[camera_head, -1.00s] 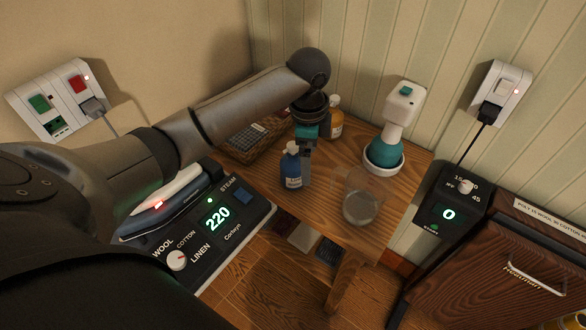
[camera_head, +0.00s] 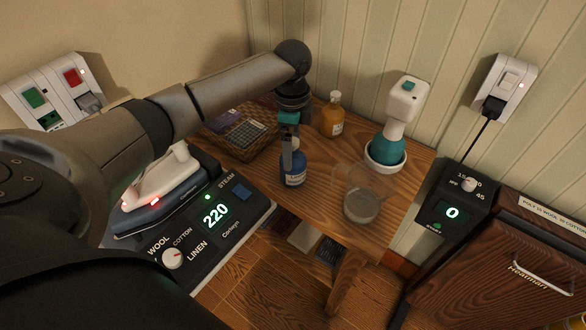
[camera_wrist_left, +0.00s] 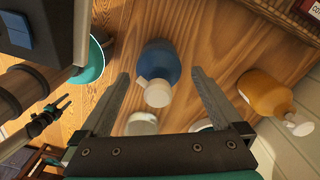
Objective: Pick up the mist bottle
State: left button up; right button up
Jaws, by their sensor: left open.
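A blue bottle (camera_head: 293,175) with a pale label stands on the wooden table. In the left wrist view the blue bottle (camera_wrist_left: 160,66) has a white cap and sits between and beyond my fingers, with no finger seen touching it. My left gripper (camera_head: 289,160) is open above it and hides its top; it also shows in the left wrist view (camera_wrist_left: 160,77). No readable label tells which one is the mist bottle. A dark claw, perhaps my right gripper (camera_wrist_left: 50,117), shows small in the wrist view.
An amber bottle (camera_head: 332,118) stands behind the blue bottle. A clear glass beaker (camera_head: 362,207) stands to its right. A wicker basket (camera_head: 240,145) is at the back left. An iron (camera_head: 165,188) rests on its station (camera_head: 232,232) in front.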

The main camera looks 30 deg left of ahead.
pick_arm(q)
jog(key=shift+s+d+f+b, duration=0.1)
jog(key=shift+f+b, duration=0.3)
jog(key=shift+f, duration=1)
jog(key=shift+d+f+b, duration=0.1)
jog(key=shift+f+b, duration=0.25)
jog(key=shift+f, duration=1)
jog(key=shift+c, duration=0.2)
jog(key=shift+r, duration=0.1)
jog(key=c, duration=1.5)
jog(key=shift+c, duration=0.2)
